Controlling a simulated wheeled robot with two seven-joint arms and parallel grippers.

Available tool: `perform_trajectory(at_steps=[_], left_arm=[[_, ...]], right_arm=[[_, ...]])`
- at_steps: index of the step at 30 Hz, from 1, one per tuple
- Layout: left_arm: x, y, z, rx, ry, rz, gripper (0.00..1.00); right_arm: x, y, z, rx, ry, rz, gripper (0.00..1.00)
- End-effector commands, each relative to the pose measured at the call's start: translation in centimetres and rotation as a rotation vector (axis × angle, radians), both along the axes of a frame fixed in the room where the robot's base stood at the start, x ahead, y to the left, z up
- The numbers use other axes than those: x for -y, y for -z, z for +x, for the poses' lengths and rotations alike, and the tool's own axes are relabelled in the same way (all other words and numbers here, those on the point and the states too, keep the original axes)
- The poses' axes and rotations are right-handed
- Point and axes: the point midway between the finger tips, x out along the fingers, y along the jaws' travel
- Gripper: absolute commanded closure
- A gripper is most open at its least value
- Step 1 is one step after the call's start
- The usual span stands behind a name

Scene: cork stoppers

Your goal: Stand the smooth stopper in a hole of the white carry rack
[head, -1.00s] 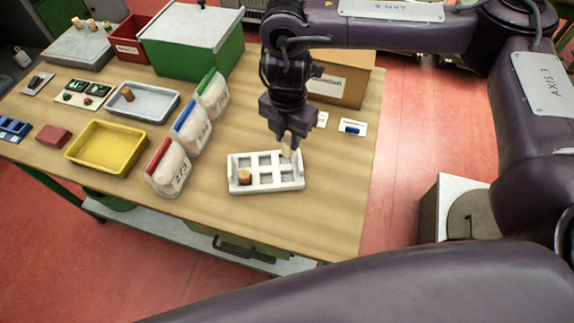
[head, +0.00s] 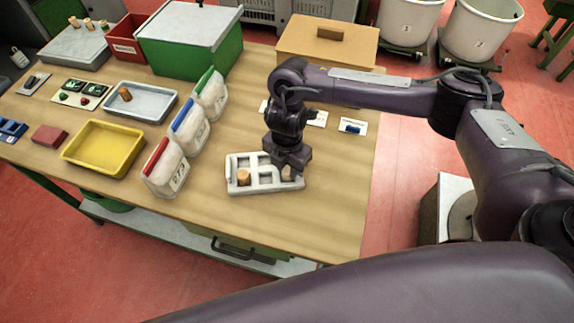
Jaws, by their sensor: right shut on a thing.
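The white carry rack (head: 262,190) lies on the wooden table with two rows of square holes. A brown stopper (head: 244,177) stands in its front left hole. My right gripper (head: 288,171) points down low over the right end of the rack. It is shut on a light tan stopper (head: 287,174), mostly hidden by the fingers. I cannot tell whether the stopper's lower end is inside a hole. My left gripper is not in view.
Three white bins (head: 166,169) with coloured rims stand left of the rack. A yellow tray (head: 70,155) and a grey tray (head: 160,115) with a brown stopper (head: 125,94) lie further left. The table is clear in front of the rack.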

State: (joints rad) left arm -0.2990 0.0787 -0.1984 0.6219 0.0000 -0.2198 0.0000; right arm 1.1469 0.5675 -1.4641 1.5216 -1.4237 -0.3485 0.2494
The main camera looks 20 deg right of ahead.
Motion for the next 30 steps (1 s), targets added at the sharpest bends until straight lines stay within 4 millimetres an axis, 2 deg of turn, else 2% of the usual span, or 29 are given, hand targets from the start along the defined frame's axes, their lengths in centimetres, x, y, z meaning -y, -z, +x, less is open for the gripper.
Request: perform_trajectory(at_steps=[6,7,12,23,26,30], left_arm=[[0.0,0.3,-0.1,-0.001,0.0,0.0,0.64],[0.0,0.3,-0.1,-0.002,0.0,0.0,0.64],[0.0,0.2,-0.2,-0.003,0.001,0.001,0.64],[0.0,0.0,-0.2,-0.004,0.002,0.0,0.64],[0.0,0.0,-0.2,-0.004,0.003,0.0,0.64],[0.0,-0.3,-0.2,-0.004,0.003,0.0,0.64]], right_arm=[[0.0,0.3,0.0,-0.001,0.0,0.001,0.94],[0.0,0.3,0.0,-0.001,0.0,0.001,0.72],[0.0,0.2,0.0,-0.001,0.0,0.001,0.52],[0.0,-0.4,0.0,0.002,-0.001,0.001,0.52],[0.0,-1.7,0.2,0.004,-0.003,0.001,0.52],[0.0,-4.6,0.2,0.009,-0.003,0.0,0.52]])
